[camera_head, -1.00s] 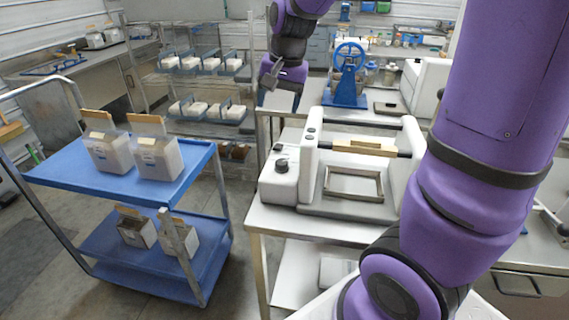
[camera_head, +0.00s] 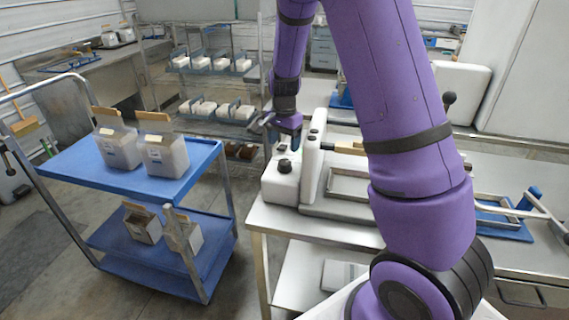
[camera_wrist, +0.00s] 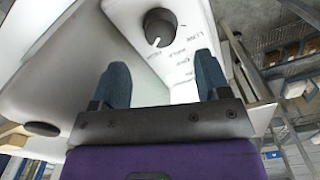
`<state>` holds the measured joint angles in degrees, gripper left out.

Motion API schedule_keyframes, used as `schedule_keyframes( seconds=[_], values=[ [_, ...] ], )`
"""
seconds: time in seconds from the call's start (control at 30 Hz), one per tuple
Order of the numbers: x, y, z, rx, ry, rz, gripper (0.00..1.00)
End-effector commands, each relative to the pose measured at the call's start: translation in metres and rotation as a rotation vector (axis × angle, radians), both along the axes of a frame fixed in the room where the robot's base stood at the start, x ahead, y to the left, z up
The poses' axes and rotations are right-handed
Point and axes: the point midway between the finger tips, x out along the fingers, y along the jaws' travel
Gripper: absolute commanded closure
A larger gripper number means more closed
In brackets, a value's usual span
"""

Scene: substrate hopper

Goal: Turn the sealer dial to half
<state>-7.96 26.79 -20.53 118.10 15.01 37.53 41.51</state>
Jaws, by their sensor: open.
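The sealer (camera_head: 312,175) is a white machine on the steel table, with its black round dial (camera_head: 285,166) on the left end. In the wrist view the dial (camera_wrist: 160,27) sits near the top centre, and a white mark on it points down the picture toward my gripper. Lettering runs beside the dial; one word looks like LOW, the others are hard to read. My gripper (camera_wrist: 162,75) is open and empty, its two blue fingers spread below the dial and apart from it. In the head view my gripper (camera_head: 284,138) hangs just above the dial.
The sealer's raised side housing (camera_head: 312,160) stands close to the right of the dial. A blue cart (camera_head: 75,165) with open boxes is at the left. A shelf rack (camera_head: 215,95) with white blocks stands behind. My arm covers the sealer's right part.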

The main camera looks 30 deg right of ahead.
Motion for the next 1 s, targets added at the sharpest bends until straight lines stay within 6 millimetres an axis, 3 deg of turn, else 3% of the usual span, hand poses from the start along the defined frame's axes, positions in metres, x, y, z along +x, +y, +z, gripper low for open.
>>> schedule_keyframes(
  seconds=[0.2,0.4,0.6,0.87,0.9,1.0],
  values=[
    [0.0,0.0,-0.041,0.0,0.004,-0.001,0.31],
    [0.0,-0.001,-0.068,0.0,0.001,-0.001,0.31],
    [0.0,0.0,-0.08,0.0,-0.001,0.002,0.31],
    [0.0,0.0,-0.081,0.0,-0.001,0.002,0.31],
    [0.0,0.0,-0.081,0.0,-0.001,0.002,0.33],
    [0.0,0.0,-0.08,0.0,-0.001,0.002,0.56]
  ],
)
